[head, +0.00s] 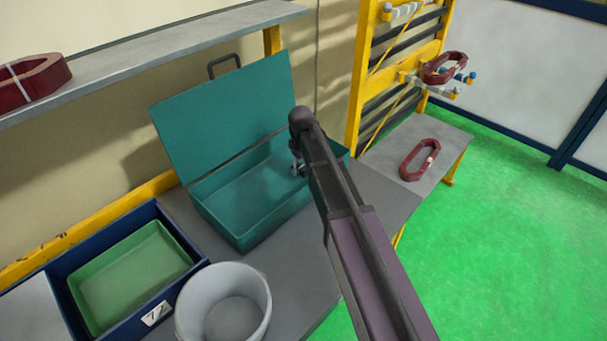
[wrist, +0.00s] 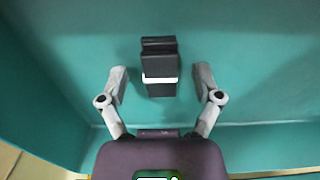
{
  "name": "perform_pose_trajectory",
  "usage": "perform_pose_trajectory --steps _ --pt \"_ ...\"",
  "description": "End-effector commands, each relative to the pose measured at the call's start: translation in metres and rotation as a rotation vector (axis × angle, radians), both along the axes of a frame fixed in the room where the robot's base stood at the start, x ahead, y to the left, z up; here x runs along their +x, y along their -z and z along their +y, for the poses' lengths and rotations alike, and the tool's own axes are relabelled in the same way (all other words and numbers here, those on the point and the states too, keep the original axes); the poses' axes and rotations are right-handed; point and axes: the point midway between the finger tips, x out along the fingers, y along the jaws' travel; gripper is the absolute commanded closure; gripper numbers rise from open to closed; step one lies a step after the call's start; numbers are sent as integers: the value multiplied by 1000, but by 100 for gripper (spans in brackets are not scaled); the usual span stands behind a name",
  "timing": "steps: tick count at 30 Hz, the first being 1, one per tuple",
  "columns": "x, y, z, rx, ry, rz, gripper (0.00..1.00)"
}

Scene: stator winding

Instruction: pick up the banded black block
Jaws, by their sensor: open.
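The banded black block (wrist: 159,62) shows in the wrist view. It is dark, with a white band near its lower end, and lies inside the teal box (wrist: 250,60). My gripper (wrist: 161,78) is open, with one finger on each side of the block's lower part and a gap on both sides. I cannot tell how far above the block the fingertips are. In the head view my gripper (head: 298,168) is over the open teal box (head: 250,230), near its right side. The block is not visible there, hidden by my arm or the box.
The box's raised lid (head: 225,110) stands behind it. A white bucket (head: 225,305) and a blue crate (head: 60,290) with a green tray (head: 130,275) stand at the left. Red coils lie on a shelf (head: 180,40) and a side table (head: 450,140).

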Motion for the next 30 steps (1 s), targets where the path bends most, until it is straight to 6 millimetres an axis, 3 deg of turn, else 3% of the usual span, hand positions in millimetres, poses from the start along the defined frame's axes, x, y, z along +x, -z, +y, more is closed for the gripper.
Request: perform_pose_trajectory --steps 21,23,30 --pt "0 4 0 0 0 0 17" --pt "0 4 0 0 0 0 32" --pt "0 4 0 0 0 0 100"
